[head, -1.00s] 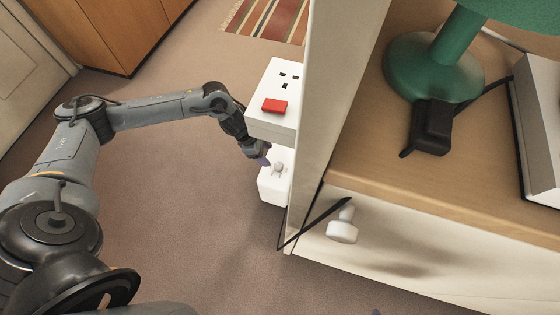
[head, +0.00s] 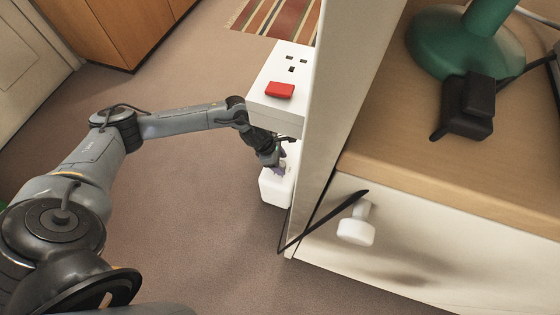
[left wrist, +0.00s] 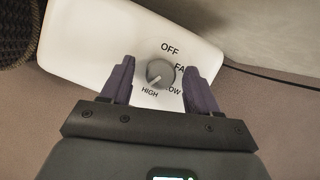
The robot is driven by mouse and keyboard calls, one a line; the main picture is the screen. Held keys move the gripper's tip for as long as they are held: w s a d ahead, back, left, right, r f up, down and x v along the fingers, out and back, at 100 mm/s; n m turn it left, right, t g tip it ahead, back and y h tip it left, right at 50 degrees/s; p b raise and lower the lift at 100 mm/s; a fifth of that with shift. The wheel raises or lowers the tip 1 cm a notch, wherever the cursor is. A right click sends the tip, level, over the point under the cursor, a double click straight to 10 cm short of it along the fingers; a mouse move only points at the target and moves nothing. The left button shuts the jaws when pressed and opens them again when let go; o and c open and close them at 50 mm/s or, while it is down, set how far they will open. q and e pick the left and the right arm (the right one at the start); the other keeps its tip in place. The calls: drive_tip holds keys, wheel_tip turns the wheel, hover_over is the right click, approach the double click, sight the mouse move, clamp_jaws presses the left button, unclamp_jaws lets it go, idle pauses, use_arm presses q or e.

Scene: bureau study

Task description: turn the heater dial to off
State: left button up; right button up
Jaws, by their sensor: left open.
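The heater control is a white box (head: 274,191) low beside the bureau's side panel in the head view; its white face (left wrist: 80,45) also shows in the left wrist view. The grey round dial (left wrist: 160,73) has a light pointer line slanting to the lower left, towards HIGH. OFF, a partly covered FAN and LOW are printed around it. My left gripper (head: 280,166) is at the box, hiding the dial in the head view. In the left wrist view its open purple fingers (left wrist: 159,64) stand on either side of the dial; contact cannot be told. My right gripper is not in view.
A white socket box with a red switch (head: 279,90) sits just above the heater control. Open carpet lies left.

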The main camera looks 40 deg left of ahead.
use_arm(q)
drive_tip(key=shift+s, duration=0.1)
drive_tip(key=c, duration=1)
drive_tip(key=shift+c, duration=0.2)
